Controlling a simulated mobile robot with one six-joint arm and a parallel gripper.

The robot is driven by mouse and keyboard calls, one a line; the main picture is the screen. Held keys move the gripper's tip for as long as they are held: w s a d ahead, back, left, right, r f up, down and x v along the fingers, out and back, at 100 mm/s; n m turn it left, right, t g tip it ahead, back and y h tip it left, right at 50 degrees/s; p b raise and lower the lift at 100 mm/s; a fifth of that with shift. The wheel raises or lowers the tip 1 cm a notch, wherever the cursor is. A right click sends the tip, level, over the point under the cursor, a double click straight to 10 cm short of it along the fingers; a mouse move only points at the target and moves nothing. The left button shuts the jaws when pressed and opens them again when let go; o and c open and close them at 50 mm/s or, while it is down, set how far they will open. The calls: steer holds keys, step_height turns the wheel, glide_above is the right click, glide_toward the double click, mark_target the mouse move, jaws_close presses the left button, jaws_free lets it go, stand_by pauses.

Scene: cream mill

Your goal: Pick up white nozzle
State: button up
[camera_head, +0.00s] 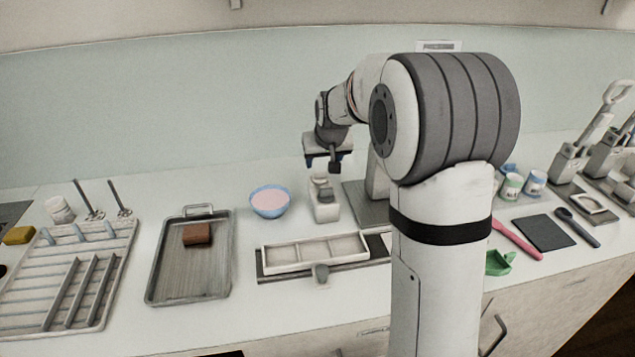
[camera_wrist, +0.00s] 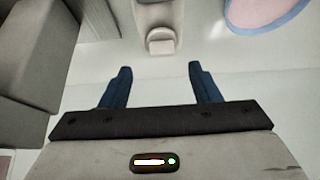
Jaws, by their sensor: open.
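My gripper (camera_head: 323,163) hangs above the counter at the back, beside the large grey-and-white machine. In the wrist view its two dark blue fingers (camera_wrist: 160,70) are spread apart with nothing between them. A small white upright unit with a rounded front piece (camera_head: 323,197) stands below my gripper. In the wrist view this white unit (camera_wrist: 154,15) lies just beyond the fingertips, roughly centred between them, and apart from them. I cannot tell whether its rounded piece (camera_wrist: 160,42) is the white nozzle. No other piece is clearly a nozzle.
A blue-rimmed bowl of pink cream (camera_head: 270,203) stands close left of the white unit. A three-part white tray (camera_head: 316,268) lies in front. A metal tray (camera_head: 160,287) and a slatted rack (camera_head: 92,318) are at left. The machine's grey body (camera_wrist: 30,50) stands close in the wrist view.

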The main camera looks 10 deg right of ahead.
mark_target(320, 171)
steer(key=x, duration=0.5)
steer(key=shift+s+a+f+p, duration=0.1)
steer(key=shift+a+f+p, duration=0.05)
steer(key=shift+p, duration=0.25)
steer(key=shift+c, duration=0.3)
jaws_close()
